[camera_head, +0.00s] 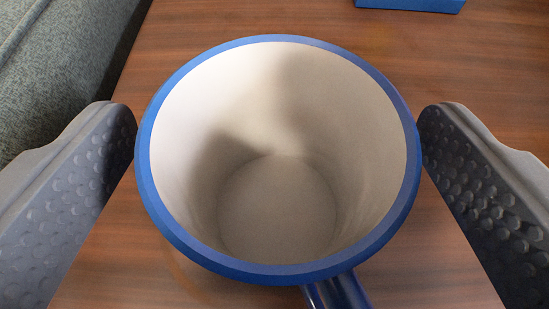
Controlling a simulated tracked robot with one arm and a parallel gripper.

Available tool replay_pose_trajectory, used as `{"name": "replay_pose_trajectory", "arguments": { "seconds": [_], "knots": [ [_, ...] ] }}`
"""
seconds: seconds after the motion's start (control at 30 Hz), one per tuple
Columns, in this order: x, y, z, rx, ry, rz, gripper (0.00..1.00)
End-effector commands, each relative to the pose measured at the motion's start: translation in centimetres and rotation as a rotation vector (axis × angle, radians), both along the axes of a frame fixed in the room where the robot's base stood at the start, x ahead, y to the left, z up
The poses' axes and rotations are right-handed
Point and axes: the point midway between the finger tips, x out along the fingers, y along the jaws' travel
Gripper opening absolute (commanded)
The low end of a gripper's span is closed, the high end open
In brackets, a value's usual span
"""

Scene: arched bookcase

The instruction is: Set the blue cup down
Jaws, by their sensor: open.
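The blue cup (158,215) stands upright on a brown wooden surface, between the fingers of my gripper (277,160). It has a blue rim, a white inside that looks empty, and a blue handle (337,291) at the bottom of the picture, pointing towards me. My gripper is open, with one grey dimpled finger on each side of the cup. The left finger's tip is close to the rim, and so is the right one's; I cannot tell whether either touches. The cup's outer wall is mostly hidden under its rim.
The wooden surface (470,60) is bare around the cup. A blue flat-sided object (412,4) lies at the top right, cut off by the picture edge. A grey-green fabric surface (65,65) lies beyond the wood's left edge.

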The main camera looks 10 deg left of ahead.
Motion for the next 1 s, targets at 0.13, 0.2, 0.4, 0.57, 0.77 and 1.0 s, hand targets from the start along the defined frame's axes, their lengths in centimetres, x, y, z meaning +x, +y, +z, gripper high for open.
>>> {"name": "replay_pose_trajectory", "arguments": {
  "seconds": [0.13,0.2,0.4,0.57,0.77,1.0],
  "knots": [
    [-1.4,-0.3,0.8,0.0,0.0,0.0,0.87],
    [-2.3,-0.5,1.3,0.001,-0.001,0.0,0.87],
    [-5.0,-1.0,2.3,0.0,0.001,-0.001,0.87],
    [-7.3,-1.6,3.3,-0.001,0.003,-0.002,0.87],
    [-9.4,-2.0,4.1,0.001,0.002,-0.002,0.87],
    [-10.4,-2.2,4.6,0.0,-0.001,-0.001,0.87]
  ]
}}
